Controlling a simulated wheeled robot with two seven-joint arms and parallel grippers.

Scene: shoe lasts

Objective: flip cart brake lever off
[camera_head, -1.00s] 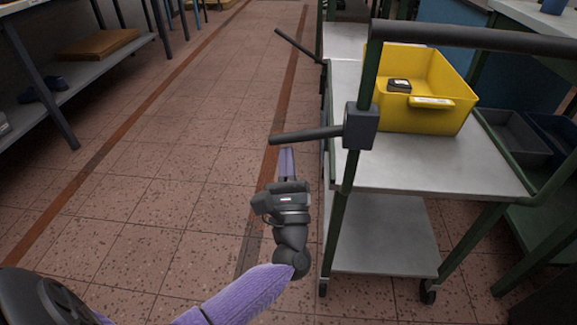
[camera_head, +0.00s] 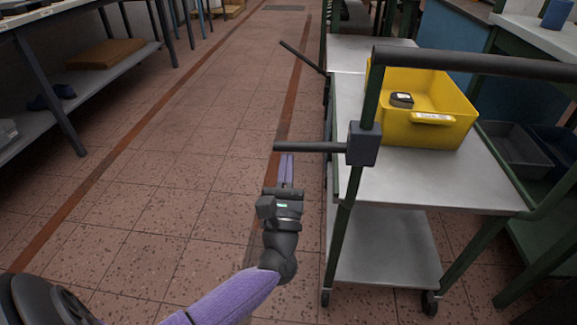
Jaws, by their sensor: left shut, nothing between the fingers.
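The brake lever (camera_head: 308,147) is a dark bar that sticks out to the left from a dark block (camera_head: 363,144) on the green post of the cart (camera_head: 430,190). It looks about level. My left gripper (camera_head: 286,158) points away from me, with its fingers shut and empty. Its fingertips show just below the outer part of the lever in the picture. I cannot tell whether they touch it. My right gripper is not in view.
A yellow bin (camera_head: 425,110) with a small dark item (camera_head: 402,99) stands on the cart's top shelf. A second dark bar (camera_head: 303,57) sticks out farther back. A shelf rack (camera_head: 75,85) stands at the left. The tiled floor between is clear.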

